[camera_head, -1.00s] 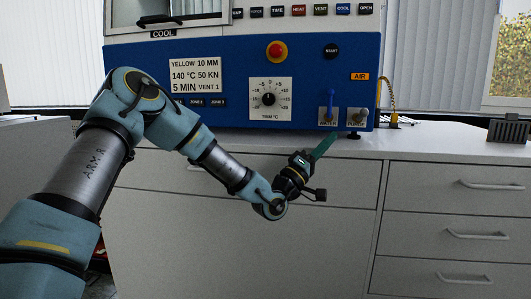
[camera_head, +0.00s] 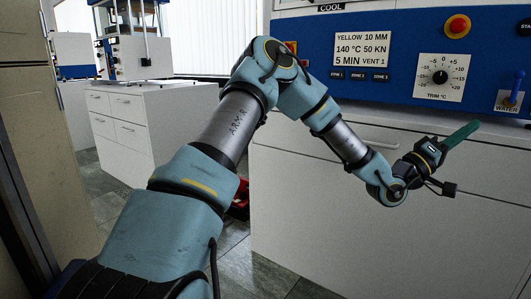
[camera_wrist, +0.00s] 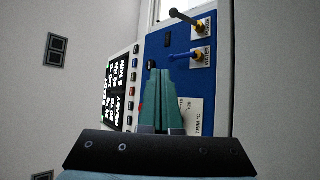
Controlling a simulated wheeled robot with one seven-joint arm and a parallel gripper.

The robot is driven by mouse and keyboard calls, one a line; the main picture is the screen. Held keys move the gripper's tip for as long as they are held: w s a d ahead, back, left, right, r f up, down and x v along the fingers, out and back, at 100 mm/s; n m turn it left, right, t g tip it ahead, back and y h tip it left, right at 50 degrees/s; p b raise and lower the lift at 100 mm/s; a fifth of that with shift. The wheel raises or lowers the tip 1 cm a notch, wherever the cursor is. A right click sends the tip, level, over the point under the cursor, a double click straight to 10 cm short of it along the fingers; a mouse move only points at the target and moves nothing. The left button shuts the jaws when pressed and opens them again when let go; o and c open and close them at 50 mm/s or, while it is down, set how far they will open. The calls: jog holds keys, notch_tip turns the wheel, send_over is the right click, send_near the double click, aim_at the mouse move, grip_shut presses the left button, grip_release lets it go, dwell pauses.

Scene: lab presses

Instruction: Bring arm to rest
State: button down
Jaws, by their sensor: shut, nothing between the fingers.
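My arm crosses the head view, bent at the elbow, with its wrist low at the right. My gripper (camera_head: 462,135) is in front of the white cabinet (camera_head: 330,215), below the blue press panel (camera_head: 395,65). Its green fingers are together and hold nothing. In the wrist view my gripper (camera_wrist: 163,75) points toward the blue panel (camera_wrist: 187,58), fingers side by side. I cannot tell the exact gap between the fingertips and the press.
The panel carries a red stop button (camera_head: 457,25), a trim dial (camera_head: 440,77) and a blue water lever (camera_head: 517,85). Another press (camera_head: 135,45) stands on a drawer cabinet (camera_head: 125,125) at the back left. A tall cabinet (camera_head: 45,130) stands at the left edge. Grey tiled floor (camera_head: 110,205) lies between them.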

jog(key=w+a+f+m+t+y, duration=0.2)
jog(key=w+a+f+t+y, duration=0.1)
jog(key=w+a+f+y, duration=0.75)
jog(key=w+a+f+n+t+y, duration=0.1)
jog(key=w+a+f+y, duration=0.2)
jog(key=a, duration=0.4)
jog(key=w+a+f+t+y, duration=0.1)
jog(key=a+f+y, duration=0.25)
jog(key=a, duration=0.25)
jog(key=s+a+f+n+g+y, duration=0.1)
jog(key=s+a+n+y, duration=0.15)
jog(key=a, duration=1.05)
jog(key=s+a+f+n+g+y, duration=0.15)
jog(key=s+a+y, duration=0.25)
jog(key=a, duration=0.9)
jog(key=s+a+n+g+y, duration=0.1)
jog(key=s+a+g, duration=0.2)
jog(key=s+a, duration=0.45)
notch_tip(320, 180, up, 33)
jog(key=s+p, duration=0.1)
jog(key=p, duration=3.1)
jog(key=shift+d+p, duration=0.2)
jog(key=shift+p, duration=0.2)
jog(key=shift+d, duration=0.1)
